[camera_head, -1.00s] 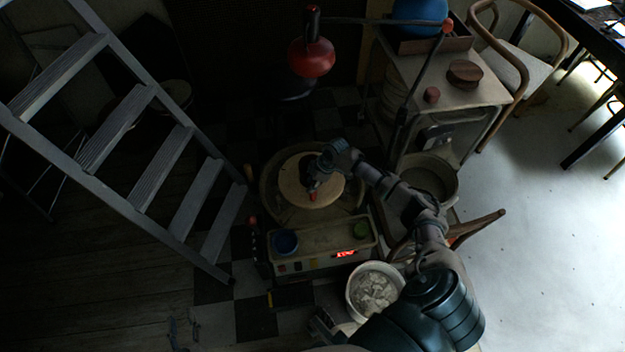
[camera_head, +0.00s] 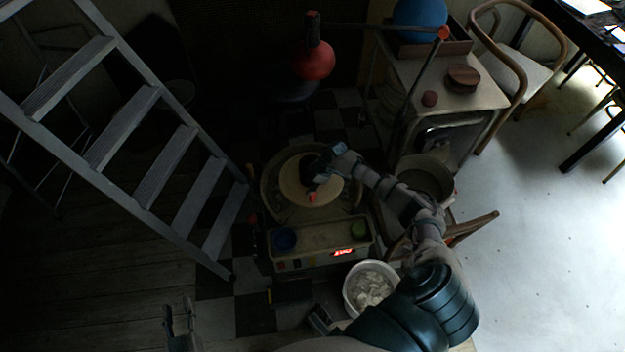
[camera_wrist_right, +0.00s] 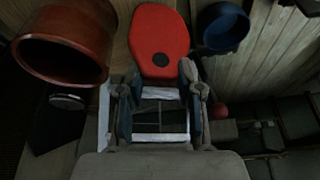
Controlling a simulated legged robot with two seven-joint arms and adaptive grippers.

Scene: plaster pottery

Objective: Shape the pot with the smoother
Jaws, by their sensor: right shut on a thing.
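The pot is a reddish-brown, round, open vessel (camera_wrist_right: 65,45) at the upper left of the right wrist view. In the head view it is a dark shape (camera_head: 307,168) on the pale wheel disc (camera_head: 296,190), partly hidden by my right gripper (camera_head: 322,172). The smoother is a flat red piece with a dark round spot (camera_wrist_right: 158,40), just beyond my right fingertips, which are shut on it. It shows as a small red patch in the head view (camera_head: 312,197). A gap shows between pot and smoother in the wrist view. My left gripper (camera_head: 180,318) is open and empty at the bottom left.
A blue bowl (camera_head: 284,240) and a green item (camera_head: 358,229) sit on the wheel's front tray. A white bucket (camera_head: 370,287) stands in front. A ladder (camera_head: 150,150) stands left, and a loaded cart (camera_head: 480,98) back right. Bare floor lies at the right.

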